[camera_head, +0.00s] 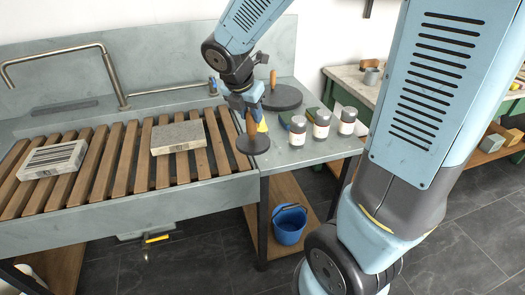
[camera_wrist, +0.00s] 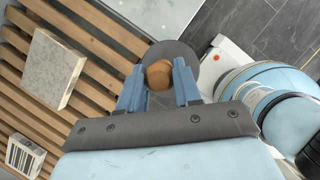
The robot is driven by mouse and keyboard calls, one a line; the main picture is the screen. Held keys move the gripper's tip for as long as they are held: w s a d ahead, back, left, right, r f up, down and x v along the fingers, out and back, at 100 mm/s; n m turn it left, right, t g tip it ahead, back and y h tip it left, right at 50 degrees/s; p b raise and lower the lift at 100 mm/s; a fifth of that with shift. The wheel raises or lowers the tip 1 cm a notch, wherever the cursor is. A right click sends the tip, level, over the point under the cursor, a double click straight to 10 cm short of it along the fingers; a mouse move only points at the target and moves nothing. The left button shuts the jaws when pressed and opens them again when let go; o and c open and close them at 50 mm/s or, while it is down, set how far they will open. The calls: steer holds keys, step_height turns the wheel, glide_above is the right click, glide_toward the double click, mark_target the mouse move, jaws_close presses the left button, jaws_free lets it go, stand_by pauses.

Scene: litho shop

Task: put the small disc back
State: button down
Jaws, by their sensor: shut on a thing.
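The small disc (camera_head: 253,145) is a dark grey round plate with an upright wooden handle (camera_head: 251,123). My gripper (camera_head: 250,112) is shut on this handle, with the disc below it. In the wrist view the handle's round wooden top (camera_wrist: 158,75) sits between the two blue fingers, and the grey disc (camera_wrist: 178,52) shows behind it. The disc is over the right end of the slatted rack, near the counter's front edge; I cannot tell whether it touches anything below. A larger dark disc (camera_head: 283,98) with a wooden handle lies on the counter behind.
Three labelled jars (camera_head: 321,130) stand on the counter right of the disc. A pale stone slab (camera_head: 178,137) and a striped block (camera_head: 53,160) lie on the slatted rack (camera_head: 108,168). A blue bucket (camera_head: 290,225) is below. Some counter around the large disc is clear.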

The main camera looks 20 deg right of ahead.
steer(key=w+d+f, duration=0.3)
steer(key=w+f, duration=0.3)
steer(key=w+d+f, duration=0.3)
steer(key=w+f, duration=0.3)
steer(key=f, duration=0.1)
steer(key=shift+w+d, duration=0.2)
steer(key=shift+d, duration=0.15)
stand_by(0.4)
steer(key=c, duration=0.8)
jaws_free()
steer(key=shift+f, duration=0.1)
